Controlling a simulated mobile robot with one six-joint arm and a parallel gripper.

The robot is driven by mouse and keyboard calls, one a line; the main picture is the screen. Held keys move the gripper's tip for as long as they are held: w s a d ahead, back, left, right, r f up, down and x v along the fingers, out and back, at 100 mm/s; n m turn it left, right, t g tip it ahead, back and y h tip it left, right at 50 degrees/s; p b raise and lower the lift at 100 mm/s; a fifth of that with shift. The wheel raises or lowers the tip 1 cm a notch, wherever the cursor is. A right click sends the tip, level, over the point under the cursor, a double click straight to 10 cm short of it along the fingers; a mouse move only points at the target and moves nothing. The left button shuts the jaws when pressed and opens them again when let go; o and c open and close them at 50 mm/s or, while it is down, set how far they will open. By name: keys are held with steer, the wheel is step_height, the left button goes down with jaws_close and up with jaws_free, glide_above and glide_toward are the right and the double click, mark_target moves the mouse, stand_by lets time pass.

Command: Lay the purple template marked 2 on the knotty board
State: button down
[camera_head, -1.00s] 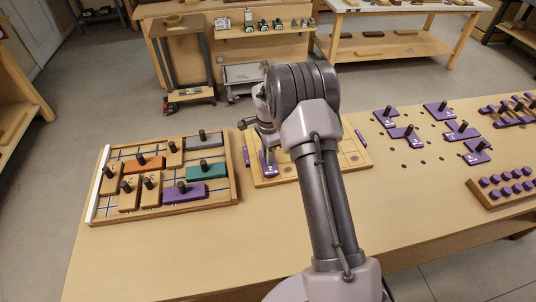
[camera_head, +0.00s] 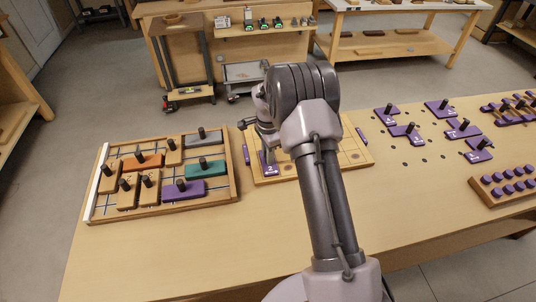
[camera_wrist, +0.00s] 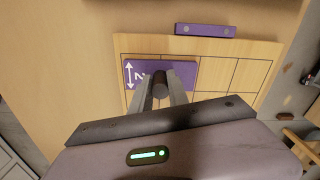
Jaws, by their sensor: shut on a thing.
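The purple template marked 2 (camera_wrist: 137,75) shows in the wrist view with a white 2 and a double arrow at its left end. It lies over the left part of the knotty board (camera_wrist: 245,75), a light board with dark grid lines. In the head view the template (camera_head: 268,168) is at the board's left side, partly behind my arm. My gripper (camera_wrist: 160,88) is shut on the template's dark upright peg. Whether the template rests flat or hovers slightly cannot be told. My arm hides the middle of the board (camera_head: 352,158) in the head view.
A framed tray (camera_head: 97,190) with orange, teal, purple and wooden pegged blocks stands left. Several other purple templates (camera_head: 404,131) lie to the right, beside a rack of purple knobs (camera_head: 508,184). A purple strip (camera_wrist: 205,30) lies along the board's edge. The front bench is clear.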

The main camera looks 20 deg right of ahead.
stand_by(0.8)
steer(key=c, duration=1.2)
jaws_free()
steer(key=shift+o, duration=0.3)
steer(key=o, duration=0.3)
steer(key=shift+o, duration=0.2)
steer(key=shift+r+p, duration=2.3)
steer(key=shift+r, duration=1.6)
